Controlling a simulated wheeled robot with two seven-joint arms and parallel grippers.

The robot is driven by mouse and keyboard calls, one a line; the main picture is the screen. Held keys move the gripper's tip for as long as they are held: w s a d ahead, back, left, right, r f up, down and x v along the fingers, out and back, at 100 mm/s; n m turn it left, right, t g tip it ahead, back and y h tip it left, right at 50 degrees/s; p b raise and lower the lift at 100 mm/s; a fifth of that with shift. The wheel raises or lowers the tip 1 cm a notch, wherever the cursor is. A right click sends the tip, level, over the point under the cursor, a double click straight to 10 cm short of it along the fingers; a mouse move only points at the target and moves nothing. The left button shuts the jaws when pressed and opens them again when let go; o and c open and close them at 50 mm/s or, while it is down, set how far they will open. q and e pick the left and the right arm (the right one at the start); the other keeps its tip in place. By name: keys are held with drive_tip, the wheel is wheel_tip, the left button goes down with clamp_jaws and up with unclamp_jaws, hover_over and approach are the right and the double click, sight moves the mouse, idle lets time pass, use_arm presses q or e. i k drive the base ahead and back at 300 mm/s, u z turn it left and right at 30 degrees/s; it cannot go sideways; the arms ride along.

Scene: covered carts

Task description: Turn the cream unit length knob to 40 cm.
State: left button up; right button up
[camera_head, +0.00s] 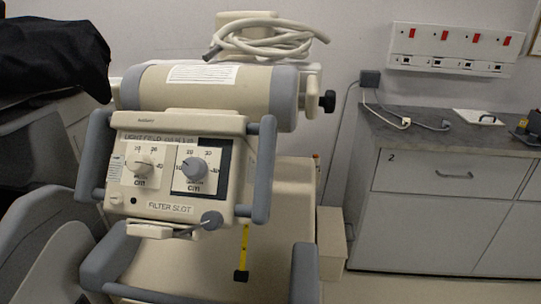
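The cream unit (180,122) is an X-ray-like head with a control panel on its front, between grey-blue side handles. Two knobs sit side by side on white dial plates marked "cm". Neither of my grippers is in view.
A grey-blue handle (262,168) stands out right of the panel. A grey bar frame (305,272) is below. A pale cable coil (262,40) lies on top. A dark cover (50,55) drapes at the left. A drawer counter (450,135) is at the right.

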sight(195, 169)
drive_tip(key=z, duration=0.5)
drive_tip(key=k, duration=1.05)
drive_tip(key=u, duration=0.35)
drive_tip(key=i, duration=0.65)
drive_tip(key=z, duration=0.05)
